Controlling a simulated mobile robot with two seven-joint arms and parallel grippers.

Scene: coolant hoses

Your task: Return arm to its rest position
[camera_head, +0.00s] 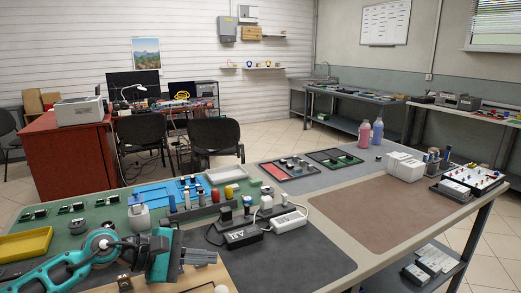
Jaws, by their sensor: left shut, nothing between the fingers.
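My left arm (55,268), teal and grey, comes in from the lower left and reaches over the near left part of the table. My left gripper (200,257) is at its end, pointing right, near the black mat (290,262). It is shut and holds nothing. Whether it touches anything below cannot be told. My right gripper is not in view.
Close beyond the left gripper stand a white bottle (139,217), a grey rack (200,210), a black adapter (243,237) and a white power strip (286,221). A yellow tray (25,245) lies left. The brown mat (385,205) is clear.

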